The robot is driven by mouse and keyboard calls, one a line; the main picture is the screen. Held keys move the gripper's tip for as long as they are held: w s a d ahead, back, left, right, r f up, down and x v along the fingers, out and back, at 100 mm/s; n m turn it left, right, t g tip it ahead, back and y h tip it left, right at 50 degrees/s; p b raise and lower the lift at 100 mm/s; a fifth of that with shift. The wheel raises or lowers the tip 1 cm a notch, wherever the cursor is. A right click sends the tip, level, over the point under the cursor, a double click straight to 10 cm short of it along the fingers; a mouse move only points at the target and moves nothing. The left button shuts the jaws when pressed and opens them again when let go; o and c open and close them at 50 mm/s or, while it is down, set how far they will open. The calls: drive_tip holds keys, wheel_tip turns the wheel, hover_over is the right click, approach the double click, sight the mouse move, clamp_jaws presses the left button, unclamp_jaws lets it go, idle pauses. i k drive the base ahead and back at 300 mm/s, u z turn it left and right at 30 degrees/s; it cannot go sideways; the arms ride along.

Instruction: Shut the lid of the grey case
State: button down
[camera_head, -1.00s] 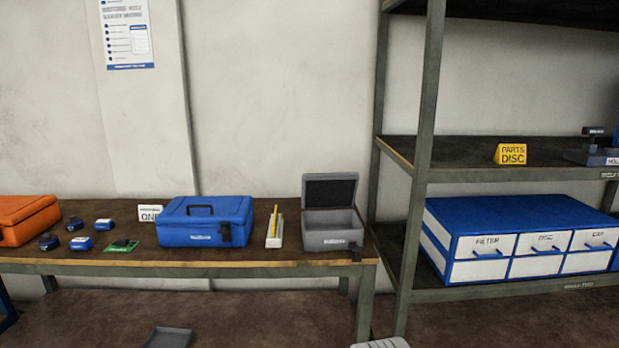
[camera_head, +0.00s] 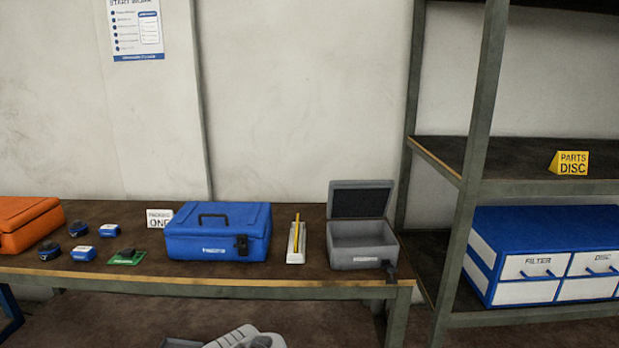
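The grey case (camera_head: 362,247) stands at the right end of the brown workbench, close to its front edge. Its lid (camera_head: 361,200) is open and stands up at the back, showing a dark inner lining. A dark latch shows at the case's front right. The inside looks empty from here. Part of my own body shows at the bottom edge, but the gripper's fingers cannot be made out.
A tray with a yellow stick (camera_head: 296,243) and a closed blue case (camera_head: 217,232) stand left of the grey case. Small parts and an orange case (camera_head: 27,224) are further left. A shelf post (camera_head: 468,180) rises to the right, with a drawer unit (camera_head: 548,256) behind.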

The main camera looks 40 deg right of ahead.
sight(347, 199)
drive_tip(key=z, duration=0.25)
drive_tip(key=i, duration=0.85)
drive_tip(key=z, duration=0.45)
